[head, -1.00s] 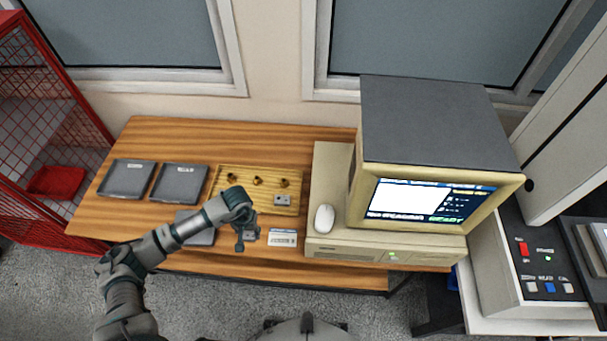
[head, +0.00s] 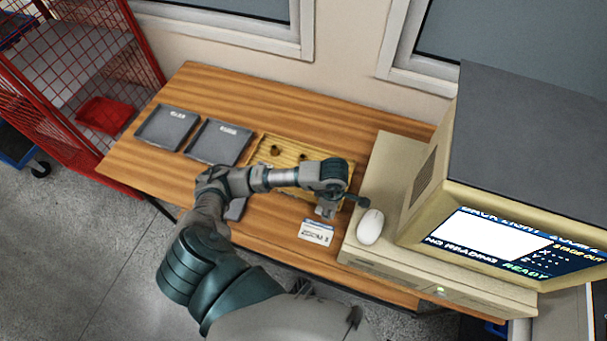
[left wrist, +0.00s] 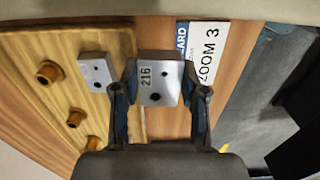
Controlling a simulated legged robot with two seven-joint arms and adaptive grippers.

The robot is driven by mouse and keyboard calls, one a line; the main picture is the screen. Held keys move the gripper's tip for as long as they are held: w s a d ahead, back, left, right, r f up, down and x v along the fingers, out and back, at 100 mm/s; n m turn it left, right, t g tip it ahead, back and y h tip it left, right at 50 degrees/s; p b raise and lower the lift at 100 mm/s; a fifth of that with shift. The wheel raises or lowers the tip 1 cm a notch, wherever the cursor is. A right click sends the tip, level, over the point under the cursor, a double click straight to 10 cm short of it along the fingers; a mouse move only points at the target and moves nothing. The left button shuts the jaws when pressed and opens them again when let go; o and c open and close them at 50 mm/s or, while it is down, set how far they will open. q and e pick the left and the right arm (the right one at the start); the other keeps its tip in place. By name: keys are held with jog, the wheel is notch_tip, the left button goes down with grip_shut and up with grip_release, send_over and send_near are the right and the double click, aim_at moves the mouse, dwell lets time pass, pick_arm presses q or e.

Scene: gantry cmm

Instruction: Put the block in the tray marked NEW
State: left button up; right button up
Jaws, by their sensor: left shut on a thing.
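My left gripper (head: 326,205) is over the right part of the table, near the wooden board's front edge. In the left wrist view my left gripper (left wrist: 160,80) is shut on a grey block (left wrist: 158,72) marked 216, with one finger on each side. In the head view the block is mostly hidden by the gripper. Two grey trays, a left tray (head: 166,127) and a right tray (head: 217,144), lie at the table's left. Their white labels are too small to read. My right gripper is not in view.
A wooden board (left wrist: 58,125) holds brass pegs and a smaller grey block (left wrist: 97,72). A ZOOM 3 card (head: 315,232), a mouse (head: 369,227) and a computer monitor (head: 500,170) are to the right. A grey piece (head: 236,209) shows partly beneath my arm.

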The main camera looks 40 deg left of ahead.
pick_arm(q)
jog(key=w+a, duration=0.1)
jog(key=a, duration=0.4)
jog(key=w+a+f, duration=0.1)
jog(key=a, duration=0.5)
jog(key=w+a, duration=0.2)
jog(key=a, duration=0.3)
jog(key=shift+a+f, duration=0.2)
jog(key=shift+f, duration=0.2)
jog(key=shift+w+d, duration=0.15)
jog(key=shift+d+f, duration=0.15)
jog(key=shift+f, duration=0.1)
notch_tip(320, 180, down, 2)
jog(key=shift+f, duration=0.25)
jog(key=shift+a+f, duration=0.3)
jog(key=shift+a, duration=0.45)
jog(key=o, duration=1.2)
jog(key=shift+a, duration=0.2)
jog(key=shift+d+r, duration=0.1)
jog(key=shift+d, duration=0.45)
jog(key=shift+d+r, duration=0.15)
jog(key=shift+r, duration=0.05)
notch_tip(320, 180, up, 12)
jog(key=shift+f+p, duration=0.15)
jog(key=shift+p, duration=0.3)
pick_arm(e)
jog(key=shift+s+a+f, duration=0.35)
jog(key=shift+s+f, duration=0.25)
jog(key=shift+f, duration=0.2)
